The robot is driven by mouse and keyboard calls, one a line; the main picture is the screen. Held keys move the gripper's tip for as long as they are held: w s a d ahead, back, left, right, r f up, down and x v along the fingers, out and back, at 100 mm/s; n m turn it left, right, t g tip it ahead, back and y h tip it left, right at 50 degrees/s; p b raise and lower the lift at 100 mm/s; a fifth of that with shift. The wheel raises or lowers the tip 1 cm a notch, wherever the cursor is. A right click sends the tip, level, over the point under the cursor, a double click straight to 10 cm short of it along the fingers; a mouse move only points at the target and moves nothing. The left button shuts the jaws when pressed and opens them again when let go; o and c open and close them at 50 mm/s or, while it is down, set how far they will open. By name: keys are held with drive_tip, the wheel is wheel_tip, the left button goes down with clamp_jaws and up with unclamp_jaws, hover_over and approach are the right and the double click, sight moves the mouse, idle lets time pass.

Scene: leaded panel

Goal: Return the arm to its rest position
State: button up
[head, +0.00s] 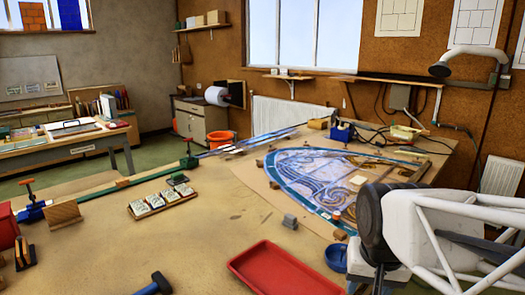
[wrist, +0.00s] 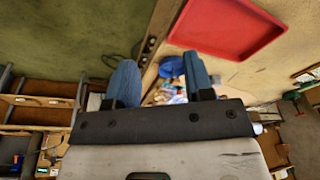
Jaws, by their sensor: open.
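My gripper (wrist: 161,82) shows in the wrist view, its two blue fingers set wide apart with nothing held between them. Beyond the fingers, apart from them, are a blue bowl (wrist: 172,67) and small blurred items. I cannot make out the gripper in the head view. The leaded panel (head: 310,172) lies flat on the workbench in the head view, with blue border glass and curved lead lines. Its right end is partly hidden.
The workbench (head: 215,225) carries a red tray (head: 285,268) at the front, also in the wrist view (wrist: 228,28). The blue bowl (head: 336,257) is right of it. A rack of pale pieces (head: 160,200) and a blue-headed hammer (head: 155,285) lie left. Middle bench is mostly clear.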

drive_tip(key=s+n, duration=0.1)
drive_tip(key=s, duration=0.2)
drive_tip(key=s+n, duration=0.1)
drive_tip(key=s, duration=0.1)
drive_tip(key=shift+a+f+n, duration=0.25)
drive_tip(key=shift+f+n, duration=0.05)
drive_tip(key=shift+f, duration=0.1)
